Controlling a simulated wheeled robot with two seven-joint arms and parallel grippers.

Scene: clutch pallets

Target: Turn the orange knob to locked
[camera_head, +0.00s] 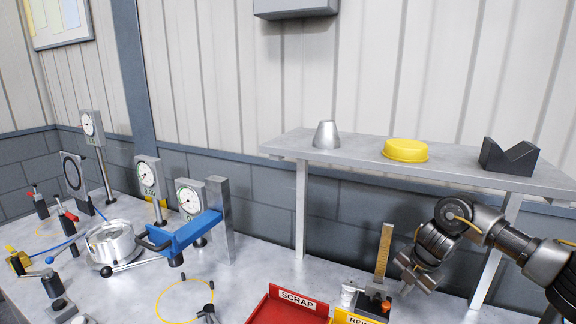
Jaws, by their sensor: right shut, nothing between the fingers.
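A small orange part (386,304), which looks like the orange knob, shows on a dark block at the bottom right of the head view. It is too small to tell which way it is turned. My right gripper (408,282) hangs just above and to the right of it, fingers shut and empty. It appears apart from the orange part. My left gripper is not in view.
An upright brass-coloured scale (384,252) stands close beside my right gripper. A red SCRAP bin (286,309) lies to the left. A raised shelf (350,160) stands behind. Gauges and a blue-armed fixture (188,234) fill the left of the bench.

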